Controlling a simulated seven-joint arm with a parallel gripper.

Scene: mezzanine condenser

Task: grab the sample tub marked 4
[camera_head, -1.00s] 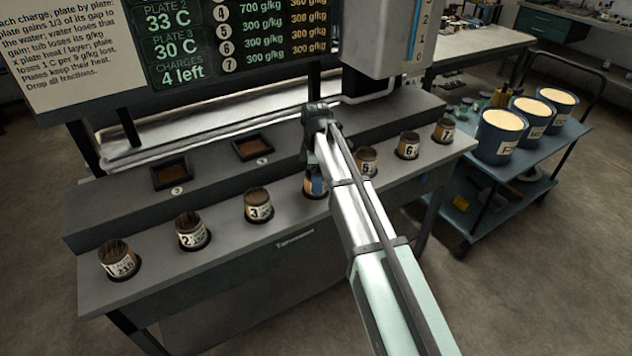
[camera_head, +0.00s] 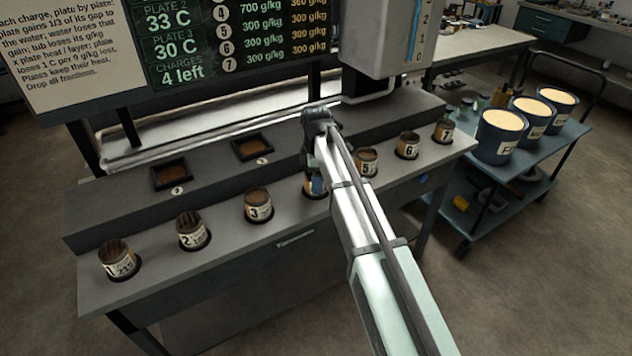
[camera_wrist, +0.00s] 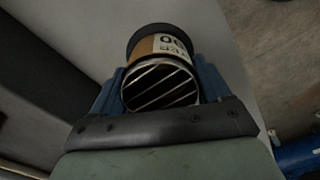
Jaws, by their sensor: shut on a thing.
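The tub in my gripper (camera_wrist: 160,85) stands in the row between tubs 3 and 5, at the place of tub 4 (camera_head: 308,186). In the wrist view this tub (camera_wrist: 160,58) has a slatted top, a brown side and a white label with partly visible dark print; the number 4 itself is not readable. My blue fingers sit on both sides of it and are shut on it. In the head view my arm hides most of the tub. It still appears at its dark ring on the bench, and I cannot tell if it is lifted.
Tub 3 (camera_head: 258,205) is to the left and tub 5 (camera_head: 367,162) close to the right. Tubs 1, 2, 6 and 7 stand along the same bench (camera_head: 290,262). Two dark square trays (camera_head: 171,178) sit on the raised step behind. A cart (camera_head: 545,150) with blue buckets stands at right.

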